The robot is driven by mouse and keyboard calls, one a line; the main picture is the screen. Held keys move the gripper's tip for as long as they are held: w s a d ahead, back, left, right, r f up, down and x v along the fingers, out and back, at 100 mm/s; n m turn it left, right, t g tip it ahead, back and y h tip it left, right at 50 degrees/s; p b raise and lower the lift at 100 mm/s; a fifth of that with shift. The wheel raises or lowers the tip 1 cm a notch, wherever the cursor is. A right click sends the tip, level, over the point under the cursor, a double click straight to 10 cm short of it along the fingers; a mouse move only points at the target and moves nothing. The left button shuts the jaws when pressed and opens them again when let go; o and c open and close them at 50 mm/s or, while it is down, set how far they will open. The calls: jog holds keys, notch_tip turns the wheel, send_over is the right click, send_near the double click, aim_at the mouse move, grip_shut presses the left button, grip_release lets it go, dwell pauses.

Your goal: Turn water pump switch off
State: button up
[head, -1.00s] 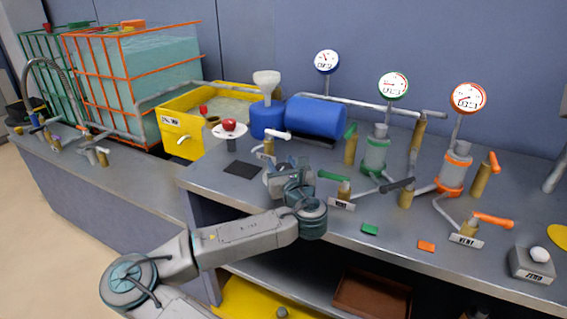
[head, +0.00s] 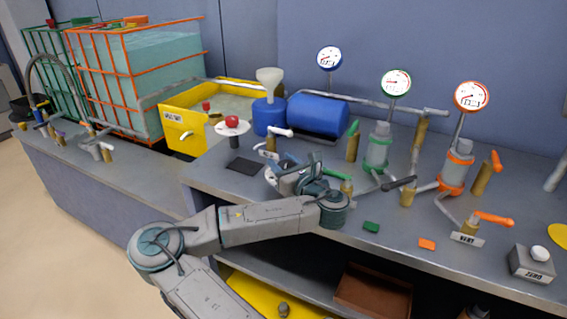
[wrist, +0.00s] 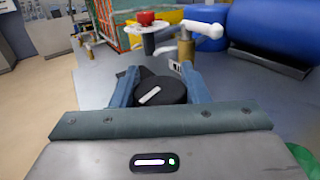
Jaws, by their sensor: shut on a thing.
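In the wrist view a round black knob (wrist: 160,92) with a white bar mark sits between the fingers of my gripper (wrist: 157,78). The gripper is shut on it, one blue-grey finger on each side. The white bar lies slanted across the knob's top. No lettering on the knob is readable, so I cannot tell whether it is marked as the water pump switch.
A white-handled valve (head: 275,140) stands just behind my gripper, with a red knob on a white disc (head: 232,124) to its left. A blue tank (head: 318,115) lies behind. Green-handled (head: 353,143) and orange-handled valves (head: 482,178) stand to the right. The bench's front edge runs under my arm.

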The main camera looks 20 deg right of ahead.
jog(key=o, duration=1)
jog(key=shift+w, duration=0.1)
jog(key=s, duration=0.4)
jog(key=shift+d, duration=0.25)
jog(key=shift+s+d+b, duration=0.15)
jog(key=shift+s+b, duration=0.75)
jog(key=shift+s, duration=1.3)
jog(key=shift+s+f+b, duration=0.3)
jog(key=shift+b, duration=0.55)
jog(key=s+b, duration=0.2)
jog(key=b, duration=0.1)
jog(key=shift+d, duration=0.15)
jog(key=shift+s+d+r+b, duration=0.1)
jog(key=shift+s+r+b, duration=0.05)
jog(key=shift+s+b, duration=0.5)
jog(key=shift+s+r+b, duration=0.1)
jog(key=shift+s+b, duration=0.35)
jog(key=shift+s, duration=0.3)
